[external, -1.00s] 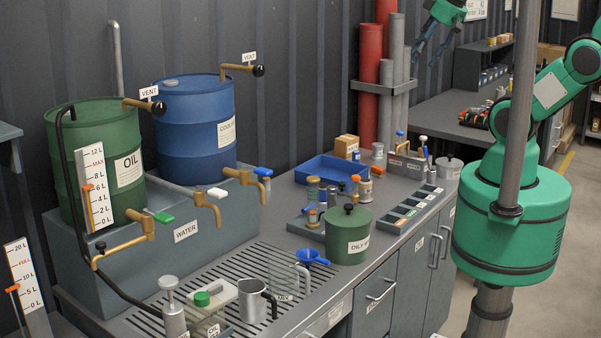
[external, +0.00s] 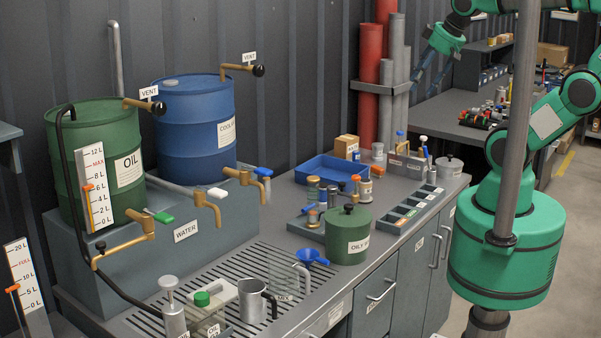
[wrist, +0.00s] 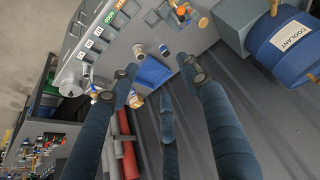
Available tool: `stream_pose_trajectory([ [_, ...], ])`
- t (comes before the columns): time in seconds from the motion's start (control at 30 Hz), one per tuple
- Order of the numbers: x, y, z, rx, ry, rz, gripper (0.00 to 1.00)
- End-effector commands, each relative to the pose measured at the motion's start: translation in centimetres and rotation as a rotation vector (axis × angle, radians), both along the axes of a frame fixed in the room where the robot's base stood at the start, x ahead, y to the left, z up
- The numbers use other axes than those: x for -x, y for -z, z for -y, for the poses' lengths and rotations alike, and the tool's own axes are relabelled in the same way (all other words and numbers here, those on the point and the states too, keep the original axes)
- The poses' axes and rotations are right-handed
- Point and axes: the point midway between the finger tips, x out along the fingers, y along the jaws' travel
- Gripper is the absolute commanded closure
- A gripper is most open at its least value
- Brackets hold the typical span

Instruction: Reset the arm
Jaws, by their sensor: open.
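My gripper (external: 428,68) is in the upper right of the external view, in the air in front of the grey and red pipes. Its blue fingers point down and left. In the wrist view my gripper (wrist: 158,78) has its fingers spread wide with nothing between them. The blue tray (wrist: 152,73) on the bench lies well beyond the fingertips. My green arm (external: 540,125) is raised and bent, and its upper links run past the top edge of the external view.
The bench holds a green oil drum (external: 105,160), a blue coolant drum (external: 195,120), a blue tray (external: 325,170) and a green oily waste can (external: 348,236). Red and grey pipes (external: 370,85) stand against the wall near my gripper. A second bench (external: 440,112) stands behind.

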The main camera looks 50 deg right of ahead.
Motion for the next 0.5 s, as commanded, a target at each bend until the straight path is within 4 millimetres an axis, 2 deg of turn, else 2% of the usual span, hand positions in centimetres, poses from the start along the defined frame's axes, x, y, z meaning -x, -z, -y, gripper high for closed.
stream_pose_trajectory([
  [0.03,0.0,1.9,0.0,0.000,0.000,0.000,0.53],
  [0.2,0.0,5.0,0.0,0.000,0.000,0.000,0.53],
  [0.33,0.0,6.8,0.0,0.000,0.000,0.000,0.53],
  [0.5,0.0,8.1,0.0,0.000,0.000,0.000,0.53],
])
